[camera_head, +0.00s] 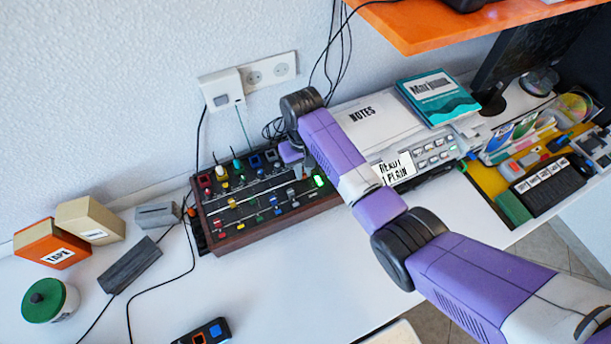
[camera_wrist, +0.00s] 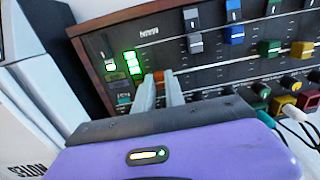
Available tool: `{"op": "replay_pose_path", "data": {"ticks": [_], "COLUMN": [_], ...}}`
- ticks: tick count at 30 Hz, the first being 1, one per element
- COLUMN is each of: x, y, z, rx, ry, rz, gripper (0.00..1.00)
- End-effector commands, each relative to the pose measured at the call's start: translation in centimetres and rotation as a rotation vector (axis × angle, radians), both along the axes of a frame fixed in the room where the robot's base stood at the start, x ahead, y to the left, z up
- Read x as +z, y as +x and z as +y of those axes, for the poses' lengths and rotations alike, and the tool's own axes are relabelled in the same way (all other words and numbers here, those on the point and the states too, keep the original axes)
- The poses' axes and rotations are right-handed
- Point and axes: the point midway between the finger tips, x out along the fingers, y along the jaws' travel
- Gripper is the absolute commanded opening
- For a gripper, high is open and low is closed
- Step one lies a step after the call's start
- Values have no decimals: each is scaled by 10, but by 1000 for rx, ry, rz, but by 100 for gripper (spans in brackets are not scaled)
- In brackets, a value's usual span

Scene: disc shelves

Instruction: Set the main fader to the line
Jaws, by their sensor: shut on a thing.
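The mixer (camera_head: 225,240) is a dark panel in a brown wooden frame on the white desk. In the wrist view its panel (camera_wrist: 215,72) shows upside down or turned, with several coloured fader caps and knobs. My gripper (camera_wrist: 159,88) has its two pale fingers close together on the panel. They are shut on a small orange-red cap (camera_wrist: 158,76), which looks like the main fader. A lit green meter (camera_wrist: 131,62) is beside it.
A blue fader cap (camera_wrist: 234,33) and a grey one (camera_wrist: 193,28) stand near my fingers.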

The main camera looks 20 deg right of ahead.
Motion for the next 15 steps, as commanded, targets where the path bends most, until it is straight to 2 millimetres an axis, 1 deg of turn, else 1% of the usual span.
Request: {"op": "replay_pose_path", "data": {"ticks": [5, 6, 8, 9, 15], "x": [1, 1, 1, 1, 0], "y": [0, 0, 0, 0, 0], "z": [-1, -1, 0, 0, 0], "rx": [-2, -2, -1, -1, -1], "ry": [0, 0, 0, 0, 0], "rz": [-1, -1, -1, -1, 0], "gripper": [0, 22, 34, 36, 36]}}
